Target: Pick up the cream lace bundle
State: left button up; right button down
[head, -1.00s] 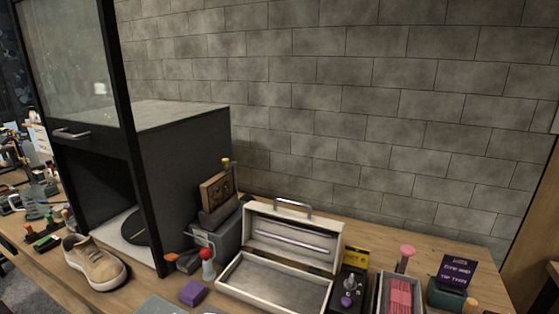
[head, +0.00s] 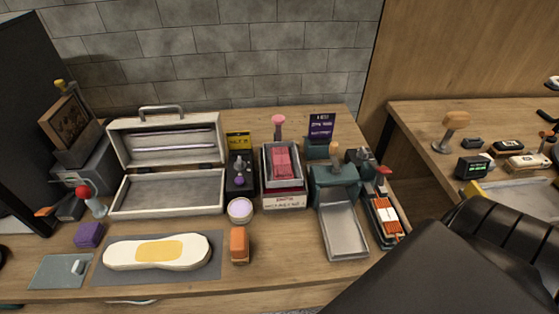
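I cannot single out a cream lace bundle with certainty. A narrow tray (head: 400,238) on the right side of the bench holds small orange and pale cream pieces (head: 385,213); they are too small to tell whether they are laces. A grey open box (head: 298,183) with a label on its front holds pink bundles (head: 281,160). Neither gripper's fingertips show in this view. A large dark shape at the lower right, possibly part of my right arm, covers the bench's front right corner.
An open white case (head: 168,194) stands at the back left. A cream sole-shaped piece (head: 120,252) lies on a grey mat (head: 101,272). A teal dispenser with an empty metal tray (head: 343,238) stands left of the narrow tray. A second bench (head: 415,128) is across a gap.

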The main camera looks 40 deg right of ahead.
aim_at(282, 169)
jog(key=u, duration=0.05)
jog(key=k, duration=0.5)
jog(key=u, duration=2.05)
jog(key=k, duration=1.95)
jog(key=z, duration=1.05)
jog(key=i, duration=0.5)
jog(key=z, duration=0.05)
